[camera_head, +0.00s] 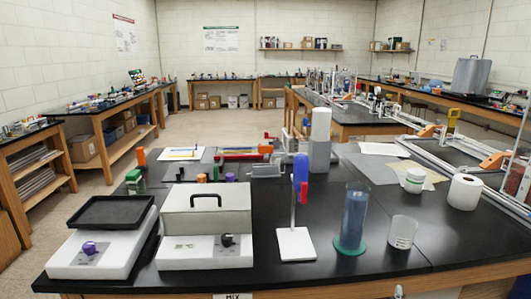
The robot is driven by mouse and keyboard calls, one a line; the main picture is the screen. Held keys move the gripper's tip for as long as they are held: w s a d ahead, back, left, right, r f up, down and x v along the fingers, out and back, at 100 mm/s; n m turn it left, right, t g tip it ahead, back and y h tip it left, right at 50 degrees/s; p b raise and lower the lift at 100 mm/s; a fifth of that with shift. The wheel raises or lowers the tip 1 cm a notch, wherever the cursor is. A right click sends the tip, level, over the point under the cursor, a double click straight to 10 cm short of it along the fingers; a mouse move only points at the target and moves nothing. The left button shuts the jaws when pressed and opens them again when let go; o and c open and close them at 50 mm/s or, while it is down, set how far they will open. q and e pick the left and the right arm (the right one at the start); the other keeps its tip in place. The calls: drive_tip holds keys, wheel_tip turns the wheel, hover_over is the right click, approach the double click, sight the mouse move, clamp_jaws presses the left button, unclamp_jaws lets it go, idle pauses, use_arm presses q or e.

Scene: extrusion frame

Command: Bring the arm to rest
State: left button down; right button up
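Neither of my grippers and neither of my arms shows in the head view, so I cannot see their pose or whether they hold anything. A black-topped lab bench (300,272) fills the foreground. A long metal extrusion frame (465,178) with orange brackets lies along its right side, partly cut off by the right edge of the view.
A balance with a black tray (110,211), a grey-lidded balance (206,222), a white-based stand (296,243), a blue cylinder (354,215), a clear beaker (402,232) and a white roll (464,191) stand on the bench. Floor (185,150) is open at back left.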

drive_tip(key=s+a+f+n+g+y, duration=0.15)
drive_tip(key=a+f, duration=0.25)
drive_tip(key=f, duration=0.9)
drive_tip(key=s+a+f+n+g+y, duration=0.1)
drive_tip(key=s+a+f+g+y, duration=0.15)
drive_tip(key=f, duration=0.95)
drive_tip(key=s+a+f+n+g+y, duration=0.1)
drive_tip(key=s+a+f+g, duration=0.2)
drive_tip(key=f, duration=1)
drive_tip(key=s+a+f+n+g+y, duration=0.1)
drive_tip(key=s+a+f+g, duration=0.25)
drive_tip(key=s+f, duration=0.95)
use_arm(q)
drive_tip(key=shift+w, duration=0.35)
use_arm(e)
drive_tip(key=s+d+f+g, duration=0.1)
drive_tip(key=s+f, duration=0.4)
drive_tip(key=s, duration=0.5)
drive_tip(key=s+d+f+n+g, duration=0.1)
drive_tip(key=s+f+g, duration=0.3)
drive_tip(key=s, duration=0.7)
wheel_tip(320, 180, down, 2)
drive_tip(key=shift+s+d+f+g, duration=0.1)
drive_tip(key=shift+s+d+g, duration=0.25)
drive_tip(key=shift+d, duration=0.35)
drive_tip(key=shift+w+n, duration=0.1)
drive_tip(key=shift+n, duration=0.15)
